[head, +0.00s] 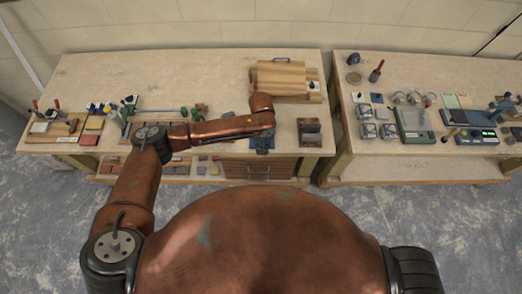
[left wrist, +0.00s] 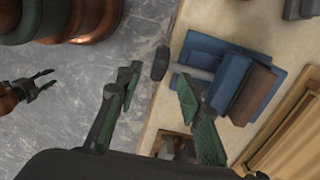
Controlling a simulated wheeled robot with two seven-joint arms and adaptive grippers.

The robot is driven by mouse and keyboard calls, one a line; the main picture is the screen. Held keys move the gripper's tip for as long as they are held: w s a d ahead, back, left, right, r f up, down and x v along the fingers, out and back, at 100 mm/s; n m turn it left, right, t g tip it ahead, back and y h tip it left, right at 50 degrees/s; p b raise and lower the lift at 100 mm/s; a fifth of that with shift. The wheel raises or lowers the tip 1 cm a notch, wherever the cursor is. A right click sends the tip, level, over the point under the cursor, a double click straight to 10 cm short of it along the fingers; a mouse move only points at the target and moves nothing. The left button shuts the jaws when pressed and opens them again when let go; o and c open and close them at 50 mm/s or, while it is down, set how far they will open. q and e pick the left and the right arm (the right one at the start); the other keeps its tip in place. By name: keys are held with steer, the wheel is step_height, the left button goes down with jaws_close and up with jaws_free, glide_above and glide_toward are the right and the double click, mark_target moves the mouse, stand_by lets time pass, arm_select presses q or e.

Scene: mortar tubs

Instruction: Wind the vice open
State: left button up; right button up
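The blue vice (left wrist: 229,72) is at the front edge of the left bench, with a brown jaw piece (left wrist: 254,94) across it. Its pale screw (left wrist: 196,73) sticks out over the edge and ends in a dark handle (left wrist: 160,63). In the head view the vice (head: 262,143) is partly hidden by my left arm. My left gripper (left wrist: 158,77) is open, its green-grey fingers apart on either side of the handle in the picture; I cannot tell whether they touch it. My right gripper (left wrist: 46,79) shows small at the left of the left wrist view, fingers apart and empty.
Clamps and small blocks (head: 59,127) crowd the bench's left. A second bench (head: 400,168) with instruments stands across a gap. The back left bench top is clear.

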arm_select(q)
steer(key=shift+w+f+p, duration=0.1)
steer(key=shift+f+p, duration=0.3)
steer(key=shift+f, duration=3.45)
jaws_close()
